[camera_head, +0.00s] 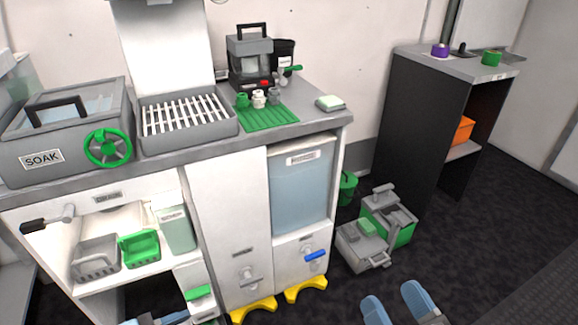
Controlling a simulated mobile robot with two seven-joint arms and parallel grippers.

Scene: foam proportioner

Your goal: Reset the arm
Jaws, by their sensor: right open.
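My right gripper (398,306) shows at the bottom edge, right of the middle. Its two blue fingers stand apart with nothing between them, above the dark floor. A little blue and dark hardware of my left gripper (165,319) shows at the bottom edge, in front of the lower cabinet. Most of it is cut off by the frame, so its jaws cannot be read. No held object is visible in either gripper.
A counter (185,153) carries a grey SOAK tank (60,150), a slatted rack (185,117), a coffee-machine-like unit (250,62) and a green mat (267,117). Grey-green cases (362,246) stand on the floor. A dark shelf (420,130) stands right. Floor at lower right is clear.

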